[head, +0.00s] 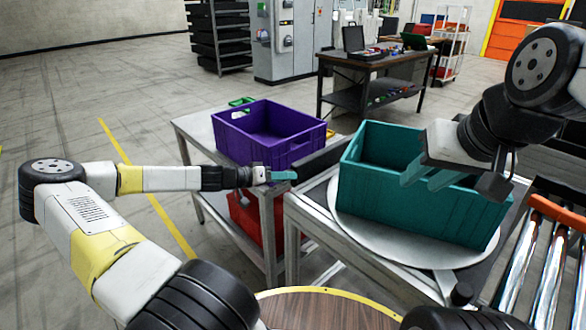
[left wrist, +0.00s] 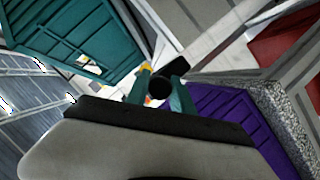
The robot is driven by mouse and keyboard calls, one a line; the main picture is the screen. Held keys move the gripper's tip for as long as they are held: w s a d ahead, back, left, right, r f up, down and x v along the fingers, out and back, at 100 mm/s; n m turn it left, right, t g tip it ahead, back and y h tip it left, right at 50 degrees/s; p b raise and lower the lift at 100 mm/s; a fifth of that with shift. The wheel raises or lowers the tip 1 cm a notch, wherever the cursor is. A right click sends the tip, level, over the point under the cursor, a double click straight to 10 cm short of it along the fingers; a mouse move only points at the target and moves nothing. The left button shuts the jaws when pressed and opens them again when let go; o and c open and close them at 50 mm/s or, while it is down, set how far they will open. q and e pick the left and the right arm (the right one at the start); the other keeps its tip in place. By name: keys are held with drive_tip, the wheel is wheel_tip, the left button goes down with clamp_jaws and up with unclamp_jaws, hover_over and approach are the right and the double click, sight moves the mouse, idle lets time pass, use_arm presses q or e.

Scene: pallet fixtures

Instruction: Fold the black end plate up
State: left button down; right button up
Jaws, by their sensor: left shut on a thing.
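The black end plate (head: 322,158) shows in the head view as a dark strip at the edge between the purple crate's table and the teal crate's table. I cannot tell its exact tilt. My left gripper (head: 284,176) is at the near end of this strip. In the left wrist view its teal fingertips (left wrist: 160,92) are closed around a dark rounded piece (left wrist: 160,86), which looks like part of the black end plate. My right gripper (head: 428,178) hangs in front of the teal crate (head: 420,205), its fingers apart with nothing visible between them.
A purple crate (head: 262,150) stands on the left metal table, with a red crate (head: 246,222) on its lower shelf. The teal crate rests on a round grey turntable (head: 372,236). Orange-ended rollers (head: 540,255) lie at the right. Open floor is at the left.

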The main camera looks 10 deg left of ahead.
use_arm(q)
drive_tip(key=shift+s+f, duration=0.1)
drive_tip(key=c, duration=1.4)
unclamp_jaws()
drive_tip(key=shift+v, duration=3.85)
drive_tip(key=shift+d, duration=0.1)
